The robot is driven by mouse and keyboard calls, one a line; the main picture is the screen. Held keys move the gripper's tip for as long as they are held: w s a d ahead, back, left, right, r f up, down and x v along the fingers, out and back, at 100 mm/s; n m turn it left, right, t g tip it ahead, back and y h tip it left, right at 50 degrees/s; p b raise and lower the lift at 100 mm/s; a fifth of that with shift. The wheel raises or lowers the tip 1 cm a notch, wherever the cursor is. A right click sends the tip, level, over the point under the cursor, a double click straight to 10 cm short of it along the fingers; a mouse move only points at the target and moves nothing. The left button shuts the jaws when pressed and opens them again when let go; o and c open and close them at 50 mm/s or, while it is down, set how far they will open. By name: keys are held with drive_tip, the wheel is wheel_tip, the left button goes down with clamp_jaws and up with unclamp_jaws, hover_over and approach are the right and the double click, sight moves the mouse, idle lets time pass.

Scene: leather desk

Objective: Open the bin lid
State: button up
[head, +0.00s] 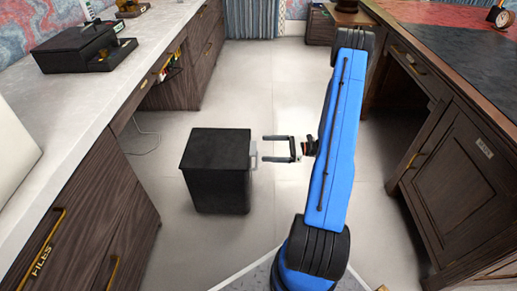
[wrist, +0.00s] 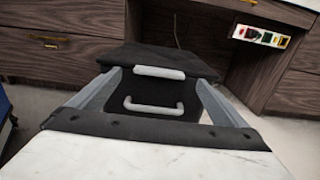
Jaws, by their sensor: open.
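The black bin (head: 215,180) stands on the floor between the desks. Its flat lid (head: 218,146) lies level on top and looks closed. In the wrist view, a pale grey handle (wrist: 158,73) sits at the lid's near edge, and a second handle (wrist: 153,107) is on the bin's front face below it. My gripper (head: 264,148) is just right of the bin, pointing at its handle side, open and empty. In the wrist view, my gripper's two fingers (wrist: 158,80) spread left and right of the handles, with no clear contact.
A white-topped desk (head: 110,75) with wooden drawers runs along the left, carrying a black box (head: 75,48). A dark wooden desk (head: 455,150) stands at the right. Pale tiled floor (head: 255,75) behind the bin is clear. A thin cable (head: 148,133) lies left of the bin.

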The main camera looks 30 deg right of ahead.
drive_tip(key=shift+x, duration=2.45)
drive_tip(key=shift+c, duration=0.4)
